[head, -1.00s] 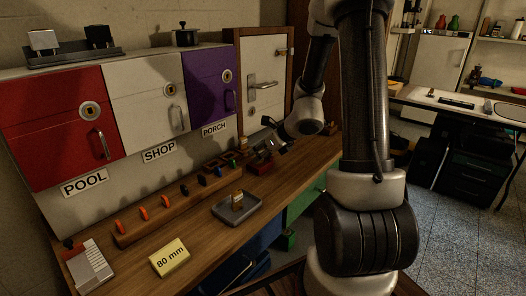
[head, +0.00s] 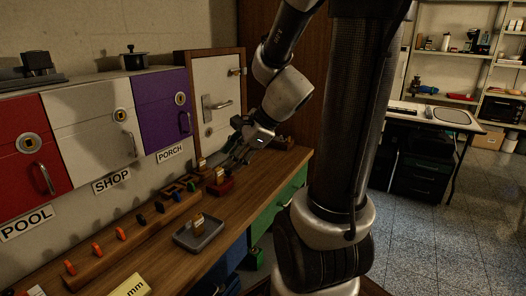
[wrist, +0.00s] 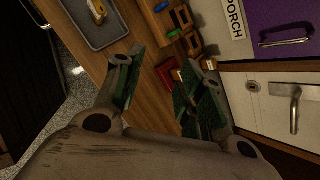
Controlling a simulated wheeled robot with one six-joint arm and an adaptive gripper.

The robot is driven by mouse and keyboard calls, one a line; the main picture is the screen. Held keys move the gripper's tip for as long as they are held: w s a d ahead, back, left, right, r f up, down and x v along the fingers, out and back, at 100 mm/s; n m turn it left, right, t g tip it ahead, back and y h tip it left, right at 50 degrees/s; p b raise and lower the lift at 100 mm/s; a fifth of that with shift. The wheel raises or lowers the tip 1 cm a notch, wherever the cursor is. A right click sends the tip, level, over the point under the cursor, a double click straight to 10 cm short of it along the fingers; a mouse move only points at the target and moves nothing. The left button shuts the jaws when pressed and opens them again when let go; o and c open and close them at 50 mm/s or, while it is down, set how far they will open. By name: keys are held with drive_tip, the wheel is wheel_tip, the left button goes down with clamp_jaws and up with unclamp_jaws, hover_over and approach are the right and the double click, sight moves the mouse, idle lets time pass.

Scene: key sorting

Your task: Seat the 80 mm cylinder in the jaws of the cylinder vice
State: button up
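The small red vice (head: 222,186) stands on the wooden bench, near the row of wooden holders. It also shows in the wrist view (wrist: 167,74), between my fingers. A small brass-coloured piece (wrist: 178,75) shows at the vice; I cannot tell whether it is a cylinder or how it sits. My gripper (head: 234,158) is just above and behind the vice, fingers pointing down toward the bench. The wrist view shows its two green-padded fingers (wrist: 160,86) wide apart with nothing held between them. A brass-coloured piece (head: 198,220) stands in the grey tray, and its kind is unclear.
The grey tray (head: 184,241) lies nearer on the bench (head: 226,226). A wooden rack (head: 110,257) with orange pieces runs along the wall side. A yellow card (head: 130,287) ends in "mm". Red, white and purple (head: 160,108) lock panels and a handled white door (head: 212,90) stand behind.

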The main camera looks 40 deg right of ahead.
drive_tip(key=s+d+r+n+g+h, duration=0.1)
drive_tip(key=s+r+n+h, duration=0.1)
drive_tip(key=s+n, duration=0.5)
drive_tip(key=s+d+r+n+g+h, duration=0.1)
drive_tip(key=s+r+n, duration=0.3)
drive_tip(key=n, duration=1.1)
drive_tip(key=s+h, duration=0.1)
drive_tip(key=s, duration=0.2)
drive_tip(key=shift+s+r, duration=0.25)
drive_tip(key=shift+r, duration=0.05)
